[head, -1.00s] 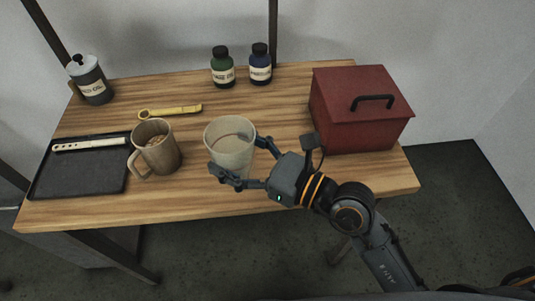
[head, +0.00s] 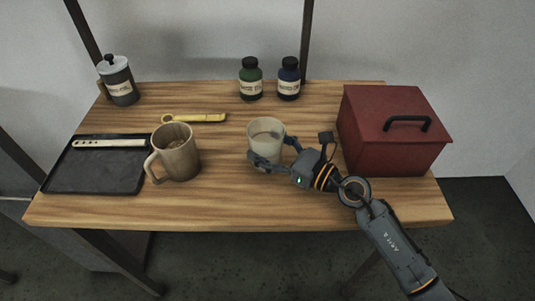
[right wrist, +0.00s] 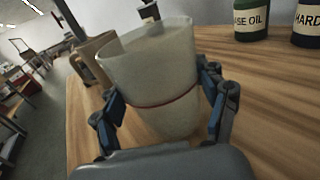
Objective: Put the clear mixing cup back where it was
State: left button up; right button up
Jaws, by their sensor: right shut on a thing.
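The clear mixing cup (head: 266,136) is a translucent, off-white tumbler near the middle of the wooden table. My right gripper (head: 272,154) is shut on it, with one finger on each side. In the right wrist view the cup (right wrist: 152,75) fills the middle, with a thin reddish line around it and the fingers at its sides. It looks upright in the head view. I cannot tell for sure whether its base touches the table. My left gripper is not in view.
A brown mug (head: 176,152) stands to the left, beside a black tray (head: 95,175) bearing a light perforated stick (head: 108,143). A yellow tool (head: 195,118), green bottle (head: 250,80), blue bottle (head: 289,80) and grey canister (head: 118,82) are behind. A red box (head: 392,135) stands right.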

jog(key=shift+f, duration=0.85)
jog(key=shift+f, duration=0.2)
jog(key=o, duration=1.2)
jog(key=shift+o, duration=0.2)
jog(key=shift+r, duration=0.1)
